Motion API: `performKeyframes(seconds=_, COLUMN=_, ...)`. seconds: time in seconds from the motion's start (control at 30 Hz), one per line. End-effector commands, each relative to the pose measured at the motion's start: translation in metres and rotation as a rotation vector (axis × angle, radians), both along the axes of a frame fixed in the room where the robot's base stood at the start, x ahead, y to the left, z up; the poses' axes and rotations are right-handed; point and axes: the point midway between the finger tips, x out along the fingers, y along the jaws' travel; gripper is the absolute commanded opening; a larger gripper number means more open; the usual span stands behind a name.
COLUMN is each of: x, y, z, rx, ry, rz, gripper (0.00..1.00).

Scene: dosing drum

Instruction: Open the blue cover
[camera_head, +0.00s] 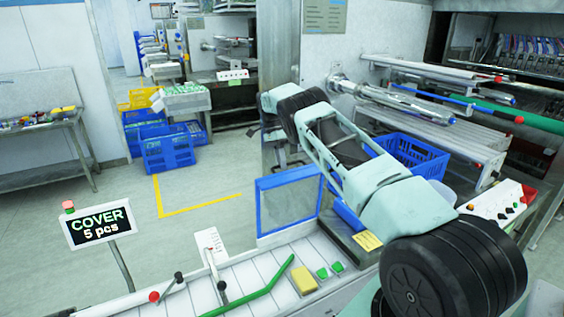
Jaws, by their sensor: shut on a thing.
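The blue cover (260,211) is a blue-framed, see-through panel at the middle of the head view. It stands roughly upright at the back edge of the white slatted surface, left of my arm. Another blue piece (347,216) shows just right of it, partly behind my arm; I cannot tell whether it belongs to the cover. My arm reaches from the lower right up to the middle and hides what lies behind it. My gripper is not visible, so its contact with the cover cannot be seen.
A sign (98,227) reading "COVER 5 pcs" stands at the left. A green bar (255,290), a yellow block (304,281) and levers lie along the slatted surface (190,298). A blue crate (413,151) and metal rods are behind my arm.

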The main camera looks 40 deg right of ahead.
Motion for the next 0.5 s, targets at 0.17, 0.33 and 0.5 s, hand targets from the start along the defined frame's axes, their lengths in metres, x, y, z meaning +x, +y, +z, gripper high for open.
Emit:
performKeyframes(seconds=0.17, x=-0.001, y=0.003, z=-0.008, rx=0.009, ry=0.006, rz=0.001, gripper=0.33)
performKeyframes(seconds=0.33, x=-0.001, y=0.002, z=-0.005, rx=0.005, ry=0.005, rz=0.0, gripper=0.33)
performKeyframes(seconds=0.5, x=0.0, y=0.001, z=0.002, rx=0.003, ry=0.003, rz=0.0, gripper=0.33)
